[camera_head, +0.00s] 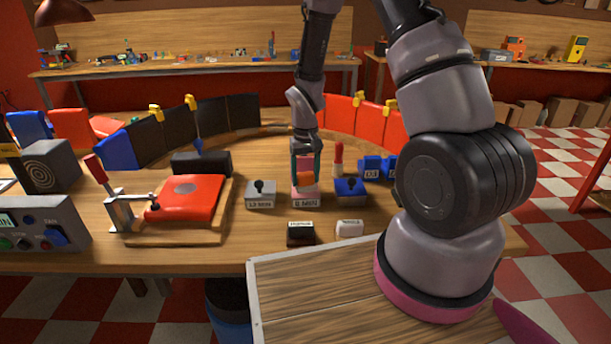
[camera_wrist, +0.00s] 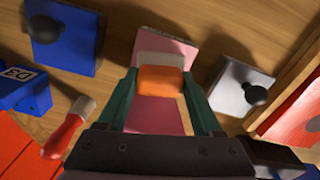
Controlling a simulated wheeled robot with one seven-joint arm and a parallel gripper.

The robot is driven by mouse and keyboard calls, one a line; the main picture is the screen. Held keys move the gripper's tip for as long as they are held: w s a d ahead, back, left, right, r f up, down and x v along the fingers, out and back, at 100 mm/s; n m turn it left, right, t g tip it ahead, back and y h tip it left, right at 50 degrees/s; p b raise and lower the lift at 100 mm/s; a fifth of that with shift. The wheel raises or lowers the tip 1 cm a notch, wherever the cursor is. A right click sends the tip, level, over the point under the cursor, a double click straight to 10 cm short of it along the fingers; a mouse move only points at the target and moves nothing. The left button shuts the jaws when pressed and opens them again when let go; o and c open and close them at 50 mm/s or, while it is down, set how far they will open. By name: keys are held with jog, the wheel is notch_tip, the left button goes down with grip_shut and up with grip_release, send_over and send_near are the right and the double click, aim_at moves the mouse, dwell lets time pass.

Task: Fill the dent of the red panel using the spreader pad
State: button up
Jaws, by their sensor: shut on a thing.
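The red panel (camera_head: 190,207) lies in a wooden frame left of centre on the bench, with a grey round dent patch (camera_head: 185,187) on top. Part of it shows at the right edge of the wrist view (camera_wrist: 296,108). My gripper (camera_head: 305,180) is shut on an orange block with a pale base (camera_wrist: 160,80), which looks like the spreader pad. The pad is over the pink block (camera_head: 305,199) labelled "8 MIN". I cannot tell whether they touch. The pink block (camera_wrist: 180,46) is partly hidden under the pad and fingers.
A grey block (camera_head: 260,200) and a blue block (camera_head: 351,191), both with black knobs, flank the pink one. A black block (camera_head: 300,234) and a white block (camera_head: 349,229) stand in front. A toggle clamp (camera_head: 120,208) with a red handle stands at the panel's left.

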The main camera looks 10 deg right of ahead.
aim_at(305, 173)
jog(key=shift+f, duration=0.5)
dwell(1.0)
jog(key=shift+r, duration=0.1)
jog(key=shift+r, duration=3.45)
